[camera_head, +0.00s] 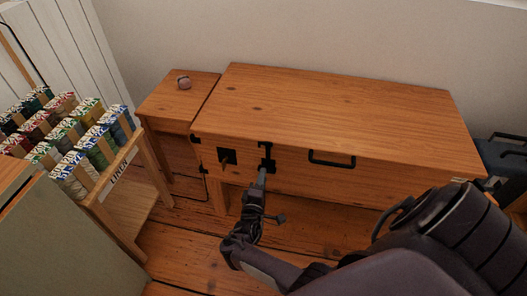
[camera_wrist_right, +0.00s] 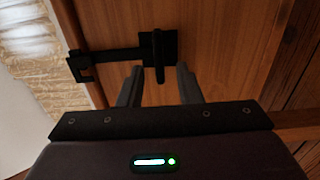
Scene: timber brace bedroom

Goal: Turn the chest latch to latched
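The wooden chest (camera_head: 340,110) stands against the wall with its lid down. Its black latch (camera_head: 266,150) is on the front face, left of the middle. In the right wrist view the latch (camera_wrist_right: 120,54) shows as a dark plate with a long bar and a short lever (camera_wrist_right: 158,60). My right gripper (camera_head: 262,178) reaches up to the latch from below. In the wrist view my right gripper (camera_wrist_right: 160,72) has its two fingers apart, with the lever's end between the tips and gaps on both sides. My left gripper is not in view.
A black handle (camera_head: 332,159) and a dark plate with a wooden piece (camera_head: 227,157) are also on the chest front. A rack of spools (camera_head: 130,195) is further left.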

